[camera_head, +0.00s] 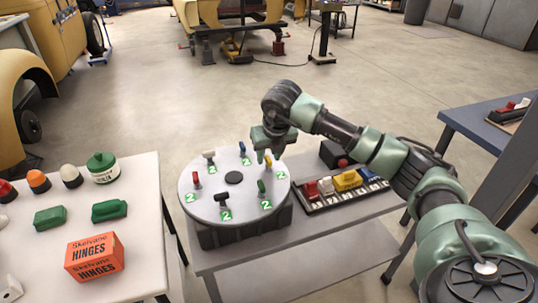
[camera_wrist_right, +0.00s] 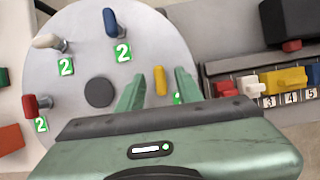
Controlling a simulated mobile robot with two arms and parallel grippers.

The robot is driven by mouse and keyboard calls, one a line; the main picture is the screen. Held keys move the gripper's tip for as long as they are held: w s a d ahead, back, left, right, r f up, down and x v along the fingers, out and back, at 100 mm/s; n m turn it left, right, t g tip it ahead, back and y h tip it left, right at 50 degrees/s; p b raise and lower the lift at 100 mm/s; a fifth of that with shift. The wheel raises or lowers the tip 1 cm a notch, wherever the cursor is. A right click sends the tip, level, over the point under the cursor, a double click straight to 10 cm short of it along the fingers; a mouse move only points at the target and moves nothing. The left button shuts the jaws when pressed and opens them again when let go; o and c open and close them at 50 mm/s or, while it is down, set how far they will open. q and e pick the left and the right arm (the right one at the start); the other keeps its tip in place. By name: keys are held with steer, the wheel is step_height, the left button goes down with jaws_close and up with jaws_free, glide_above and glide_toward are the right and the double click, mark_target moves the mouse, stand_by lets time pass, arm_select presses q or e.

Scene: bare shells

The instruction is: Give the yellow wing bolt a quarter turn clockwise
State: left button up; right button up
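The yellow wing bolt (camera_head: 268,160) stands on the right part of a pale round plate (camera_head: 235,172), just below my right gripper (camera_head: 270,153). In the right wrist view the yellow wing bolt (camera_wrist_right: 160,80) lies between the two green fingers of my right gripper (camera_wrist_right: 158,90), with a gap on each side. The gripper is open and does not appear to touch it. Its height above the plate is hard to judge. My left gripper is not in view.
The plate also bears red (camera_head: 196,180), white (camera_head: 208,157), blue (camera_head: 243,150), green (camera_head: 261,187) and black (camera_head: 222,200) wing bolts near its rim, with green "2" labels. A numbered rack (camera_head: 322,206) of coloured parts stands right of it. A white table (camera_head: 135,235) with bottles and boxes is at left.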

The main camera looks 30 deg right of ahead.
steer(key=b+v, duration=0.1)
steer(key=v, duration=0.6)
steer(key=shift+r, duration=0.3)
steer(key=shift+s, duration=0.1)
